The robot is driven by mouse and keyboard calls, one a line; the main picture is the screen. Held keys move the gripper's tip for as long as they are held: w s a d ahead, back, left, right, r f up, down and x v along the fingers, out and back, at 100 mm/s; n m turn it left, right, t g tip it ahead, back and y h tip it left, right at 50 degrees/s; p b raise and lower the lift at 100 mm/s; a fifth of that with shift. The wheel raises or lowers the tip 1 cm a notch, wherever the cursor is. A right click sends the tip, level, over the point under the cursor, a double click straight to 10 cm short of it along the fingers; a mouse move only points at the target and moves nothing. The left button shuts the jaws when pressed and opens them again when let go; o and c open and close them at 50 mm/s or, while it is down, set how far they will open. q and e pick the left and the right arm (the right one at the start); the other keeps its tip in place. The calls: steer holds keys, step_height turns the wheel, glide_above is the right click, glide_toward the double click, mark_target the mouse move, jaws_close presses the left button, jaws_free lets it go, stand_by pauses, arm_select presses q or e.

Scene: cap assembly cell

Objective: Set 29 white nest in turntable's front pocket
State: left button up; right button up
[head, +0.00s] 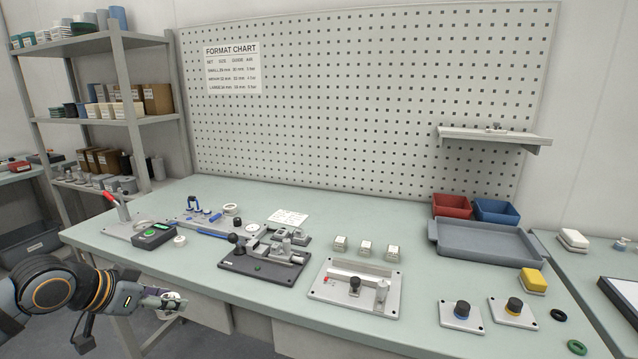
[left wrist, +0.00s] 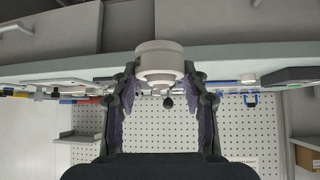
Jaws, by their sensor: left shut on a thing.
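My left gripper (head: 166,300) is shut on a white round nest (head: 174,302), just off the table's front left edge. In the left wrist view the nest (left wrist: 159,62) sits between the two fingers (left wrist: 160,85), a short stepped cylinder with a wider rim. Its size marking cannot be read. A white ring-shaped part (head: 232,209) lies on the fixture at the back left of the table. I cannot tell for sure which part is the turntable, and its front pocket cannot be made out. My right gripper is not in view.
A black box with a green display (head: 154,236) and a small white round piece (head: 180,240) stand near the front left table edge. A dark fixture (head: 262,267) and a light plate fixture (head: 330,295) lie to the right. Bare tabletop (head: 215,292) lies in front of the dark fixture.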

arm_select(q)
steer(key=s+d+f+n+y, duration=0.1)
steer(key=s+d+f, duration=0.15)
steer(key=d, duration=0.35)
steer(key=s+d+f+n, duration=0.1)
steer(key=d+f, duration=0.3)
steer(key=d, duration=0.3)
steer(key=w+a+r+p, duration=0.2)
steer(key=a+r+p, duration=0.4)
steer(key=r, duration=0.4)
steer(key=w+a+r+m+p, duration=0.1)
steer(key=a+r+p, duration=0.5)
steer(key=a+r, duration=0.3)
steer(key=shift+w+r+m+h, duration=0.3)
steer(key=shift+w+r+h, duration=0.1)
steer(key=shift+r, duration=0.9)
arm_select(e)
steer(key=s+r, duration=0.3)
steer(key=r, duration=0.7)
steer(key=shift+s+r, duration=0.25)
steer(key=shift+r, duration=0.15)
